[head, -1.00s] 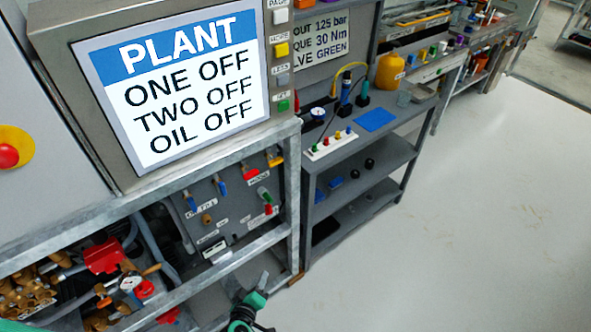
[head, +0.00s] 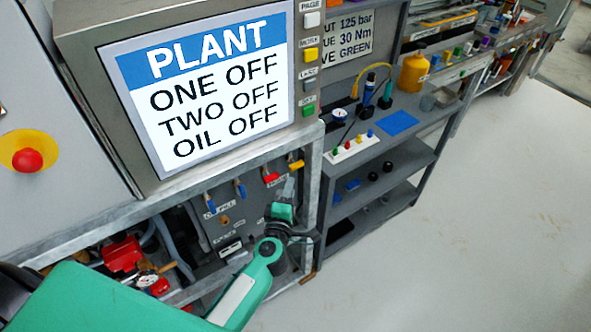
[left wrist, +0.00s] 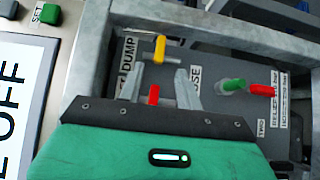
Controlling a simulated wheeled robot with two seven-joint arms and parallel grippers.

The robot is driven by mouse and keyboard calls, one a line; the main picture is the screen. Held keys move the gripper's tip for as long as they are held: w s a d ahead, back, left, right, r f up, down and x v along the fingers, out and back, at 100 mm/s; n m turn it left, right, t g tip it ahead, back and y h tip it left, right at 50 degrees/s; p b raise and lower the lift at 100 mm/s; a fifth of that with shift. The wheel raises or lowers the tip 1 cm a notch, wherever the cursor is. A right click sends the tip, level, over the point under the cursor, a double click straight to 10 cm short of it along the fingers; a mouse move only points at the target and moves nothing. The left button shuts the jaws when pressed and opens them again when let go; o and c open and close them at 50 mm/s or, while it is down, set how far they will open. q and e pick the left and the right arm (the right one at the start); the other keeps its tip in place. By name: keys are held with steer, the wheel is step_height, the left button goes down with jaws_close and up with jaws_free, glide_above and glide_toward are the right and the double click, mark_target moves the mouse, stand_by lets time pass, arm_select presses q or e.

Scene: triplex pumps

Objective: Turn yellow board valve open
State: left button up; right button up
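The yellow board valve (head: 296,163) is a small yellow handle at the upper right of the grey valve board (head: 231,214). In the left wrist view its yellow handle (left wrist: 160,48) stands just past my fingertips, beside a label reading DUMP. My left gripper (head: 290,182) is in front of the board, just below the yellow handle in the head view. In the left wrist view the gripper (left wrist: 160,76) is open, its two fingers apart. A red handle (left wrist: 154,95) shows between the fingers; I cannot tell whether they touch it. My right gripper is not in view.
Blue handles (head: 209,206) sit left on the board. A green handle (left wrist: 233,85) and another red one (left wrist: 262,90) are right of my fingers. A metal frame rail (left wrist: 190,22) runs above. The screen cabinet (head: 80,40) overhangs the board. Floor (head: 480,240) is clear right.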

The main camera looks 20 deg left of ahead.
mark_target(296, 169)
arm_select(q)
steer(key=w, duration=0.5)
steer(key=w+a, duration=0.1)
steer(key=w, duration=0.1)
steer(key=shift+w, duration=0.3)
jaws_close()
